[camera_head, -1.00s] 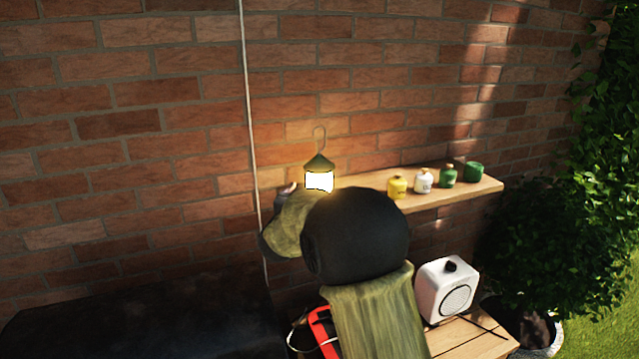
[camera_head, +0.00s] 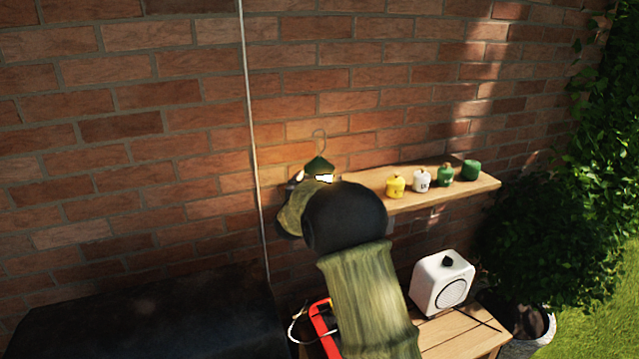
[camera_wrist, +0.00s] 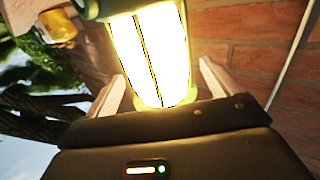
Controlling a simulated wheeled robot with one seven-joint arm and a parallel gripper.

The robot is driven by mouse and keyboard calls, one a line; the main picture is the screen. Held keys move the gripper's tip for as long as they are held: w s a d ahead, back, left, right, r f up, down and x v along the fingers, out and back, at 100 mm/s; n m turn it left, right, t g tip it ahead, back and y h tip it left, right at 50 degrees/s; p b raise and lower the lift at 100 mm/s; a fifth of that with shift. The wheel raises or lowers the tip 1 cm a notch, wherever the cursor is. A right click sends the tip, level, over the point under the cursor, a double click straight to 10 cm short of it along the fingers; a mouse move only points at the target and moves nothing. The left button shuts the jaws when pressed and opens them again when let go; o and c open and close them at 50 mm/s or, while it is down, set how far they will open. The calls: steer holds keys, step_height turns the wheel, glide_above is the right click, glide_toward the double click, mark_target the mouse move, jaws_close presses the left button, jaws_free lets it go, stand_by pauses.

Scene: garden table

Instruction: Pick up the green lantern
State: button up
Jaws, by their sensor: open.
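The green lantern (camera_head: 319,166) stands at the left part of the wall shelf, upright, with a green cap and a wire hook on top. Its glass glows white; its lower part is hidden behind my arm in the head view. In the wrist view the bright lantern (camera_wrist: 150,50) fills the upper middle. My gripper (camera_wrist: 160,72) is open, with one pale finger on each side of the lantern. I cannot tell whether either finger touches it. In the head view my arm hides most of the gripper.
The wooden shelf (camera_head: 440,201) also holds a yellow jar (camera_head: 395,186), a white jar (camera_head: 421,181) and two green containers (camera_head: 446,175) to the right. The brick wall (camera_head: 150,150) is close behind. Below are a white radio (camera_head: 441,282) and a red object (camera_head: 322,330) on a wooden table (camera_head: 455,335).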

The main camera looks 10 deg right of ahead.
steer(key=shift+x, duration=0.9)
steer(key=shift+s, duration=0.1)
steer(key=c, duration=1.4)
